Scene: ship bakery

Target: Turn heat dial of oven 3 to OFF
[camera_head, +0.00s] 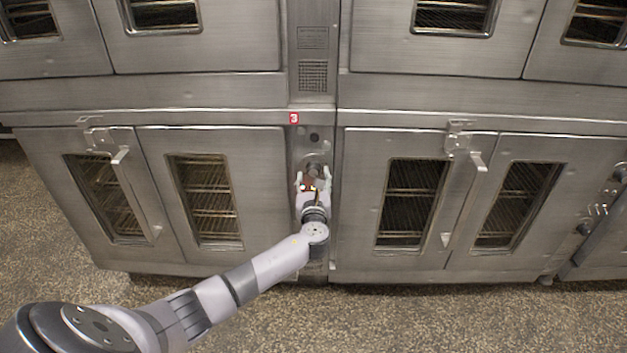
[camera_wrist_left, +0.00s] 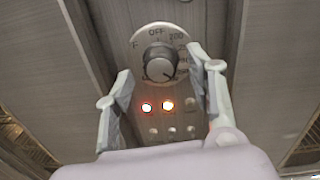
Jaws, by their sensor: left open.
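The heat dial (camera_wrist_left: 160,62) is a round knob with a dark face on a pale ring marked OFF at the top and 200 to its right. The knob's dark pointer mark seems turned to the lower right, away from OFF. In the head view the dial (camera_head: 314,168) sits on the narrow panel under the red label 3 (camera_head: 294,118). My left gripper (camera_head: 313,180) is just below and in front of it. My right gripper is not in view.
Oven doors with long handles (camera_head: 136,195) flank the panel on the left and right (camera_head: 463,190). The speckled floor (camera_head: 400,315) in front is clear.

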